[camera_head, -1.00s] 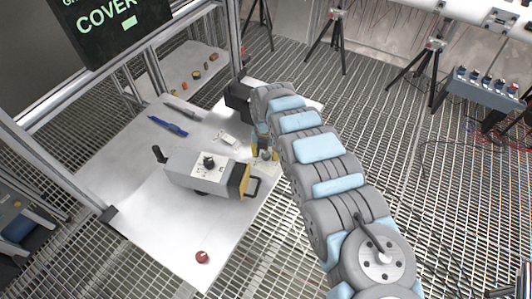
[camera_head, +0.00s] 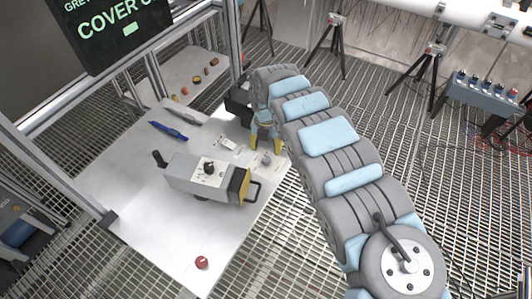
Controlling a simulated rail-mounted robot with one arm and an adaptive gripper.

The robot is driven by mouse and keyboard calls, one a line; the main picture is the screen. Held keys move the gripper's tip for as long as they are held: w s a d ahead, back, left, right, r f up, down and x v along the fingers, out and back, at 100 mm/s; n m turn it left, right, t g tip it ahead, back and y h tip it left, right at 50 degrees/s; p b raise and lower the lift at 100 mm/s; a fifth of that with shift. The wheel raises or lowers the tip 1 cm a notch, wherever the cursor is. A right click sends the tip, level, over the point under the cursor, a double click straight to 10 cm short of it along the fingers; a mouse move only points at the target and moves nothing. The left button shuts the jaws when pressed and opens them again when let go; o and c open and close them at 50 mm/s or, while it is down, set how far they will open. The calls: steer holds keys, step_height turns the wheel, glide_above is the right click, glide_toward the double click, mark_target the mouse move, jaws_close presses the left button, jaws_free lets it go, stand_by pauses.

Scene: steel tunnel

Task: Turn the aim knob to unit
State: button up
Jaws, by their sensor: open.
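A grey device (camera_head: 185,176) lies on the white table, with a yellow-and-black end plate (camera_head: 240,186) on its right side. A black knob (camera_head: 209,168) sits on a white label plate on the top of the device. The label's words and the knob's pointer are too small to read. My gripper (camera_head: 265,147) is above the table's right part, beyond and to the right of the device, apart from the knob. Its yellow fingers point down and are spread. A small grey round-topped part (camera_head: 266,158) stands near the fingertips; I cannot tell if they touch it.
A red knob-like part (camera_head: 202,262) lies near the table's front corner. A blue tool (camera_head: 168,130), a grey tool (camera_head: 186,115) and a small white block (camera_head: 227,142) lie behind the device. A metal frame with a screen (camera_head: 115,30) stands at the left.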

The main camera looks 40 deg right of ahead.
mark_target(266, 159)
steer(key=shift+r, duration=2.55)
